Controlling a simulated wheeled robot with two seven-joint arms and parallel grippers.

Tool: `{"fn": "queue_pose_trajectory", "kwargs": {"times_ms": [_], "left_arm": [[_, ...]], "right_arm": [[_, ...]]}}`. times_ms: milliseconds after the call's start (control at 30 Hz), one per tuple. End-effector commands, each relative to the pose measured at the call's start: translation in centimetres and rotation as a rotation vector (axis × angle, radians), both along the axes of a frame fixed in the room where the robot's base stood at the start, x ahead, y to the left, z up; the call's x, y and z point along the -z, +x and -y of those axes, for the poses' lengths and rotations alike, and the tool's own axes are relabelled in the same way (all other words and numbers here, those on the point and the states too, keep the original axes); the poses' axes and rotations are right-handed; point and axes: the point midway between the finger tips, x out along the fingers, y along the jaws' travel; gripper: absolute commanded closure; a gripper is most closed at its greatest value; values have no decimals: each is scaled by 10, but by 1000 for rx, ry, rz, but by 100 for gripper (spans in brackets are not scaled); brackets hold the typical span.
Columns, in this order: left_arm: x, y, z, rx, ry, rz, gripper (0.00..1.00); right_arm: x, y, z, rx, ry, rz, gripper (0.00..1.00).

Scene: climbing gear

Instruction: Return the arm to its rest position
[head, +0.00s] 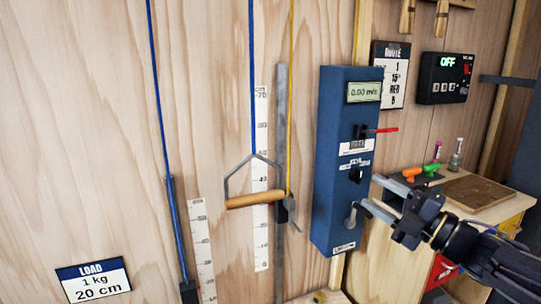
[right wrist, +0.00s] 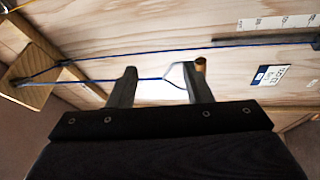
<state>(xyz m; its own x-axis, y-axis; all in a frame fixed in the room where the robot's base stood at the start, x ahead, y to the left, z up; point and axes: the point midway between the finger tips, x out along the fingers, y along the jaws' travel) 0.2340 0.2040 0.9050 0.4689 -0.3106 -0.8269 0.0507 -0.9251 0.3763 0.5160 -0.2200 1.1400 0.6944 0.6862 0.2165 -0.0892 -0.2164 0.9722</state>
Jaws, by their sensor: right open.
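My right gripper (head: 369,194) is in the head view at the right, its two fingers apart and nothing between them. It is in front of the lower right part of the blue control box (head: 345,110), close to the lever (head: 351,216) on the box; I cannot tell whether it touches. A wooden-handled bar (head: 256,199) hangs on a blue rope left of the box. My left gripper does not show.
A wooden table (head: 476,192) with small coloured items stands at the right. A dark timer box (head: 445,78) reading OFF and a route sign (head: 391,75) are on the wall. A load sign (head: 93,280) and white scales (head: 261,180) are at the left. Free air lies before the left wall.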

Motion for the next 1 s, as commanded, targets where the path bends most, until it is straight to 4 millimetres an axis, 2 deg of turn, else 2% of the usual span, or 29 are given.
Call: {"fn": "queue_pose_trajectory", "kwargs": {"times_ms": [33, 133, 300, 367, 433, 500, 567, 600, 700, 800, 900, 1000], "left_arm": [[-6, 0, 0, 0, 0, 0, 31], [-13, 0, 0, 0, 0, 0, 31], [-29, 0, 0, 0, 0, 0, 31], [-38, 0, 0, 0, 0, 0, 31], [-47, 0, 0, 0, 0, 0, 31], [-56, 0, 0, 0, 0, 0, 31], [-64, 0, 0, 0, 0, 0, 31], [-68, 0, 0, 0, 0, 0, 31], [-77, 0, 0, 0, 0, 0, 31], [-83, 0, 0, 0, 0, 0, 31], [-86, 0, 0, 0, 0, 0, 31], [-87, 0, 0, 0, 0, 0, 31]], "right_arm": [[-11, 0, 7, 56, 39, -27, 55], [-23, 0, 25, 180, 137, -105, 55], [-28, -15, 67, 437, 386, -324, 55], [-19, -30, 83, 542, 513, -449, 55], [1, -55, 95, 658, 674, -626, 55], [29, -87, 97, 754, 829, -822, 55], [57, -120, 90, 821, 953, -1006, 55], [74, -142, 80, 856, 1026, -1132, 55], [110, -194, 51, 910, 1157, -1411, 55], [131, -236, 22, 934, 1226, -1631, 55], [143, -264, 1, 942, 1258, -1780, 55], [147, -279, -10, 944, 1271, -1858, 55]]}}
